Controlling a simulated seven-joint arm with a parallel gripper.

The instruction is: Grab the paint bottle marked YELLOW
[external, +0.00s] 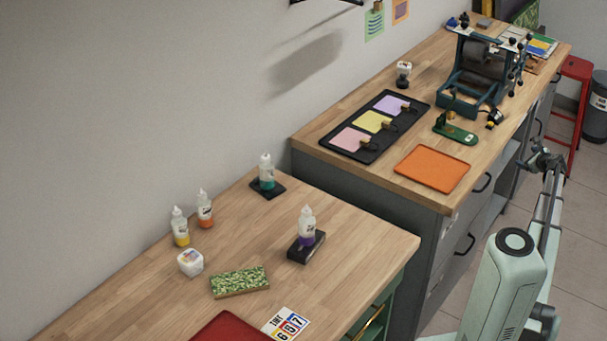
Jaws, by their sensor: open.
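A white-bodied paint bottle with yellow paint in its base (181,231) stands upright near the wall on the lower wooden worktop (150,290). Its label is too small to read. An orange paint bottle (204,210) stands just to its right and behind. A green paint bottle (266,172) stands on a dark pad, and a purple paint bottle (307,228) stands on a black block. My gripper (540,155) is small in the picture at the far right, beside the higher counter, open and far from the bottles.
A small white jar (190,262) sits close in front of the yellow bottle. A green patterned block (239,281), a number card (287,324) and a red tray (232,328) lie nearer. The higher counter (330,120) holds a black tray, an orange tray (432,168) and a press (478,80).

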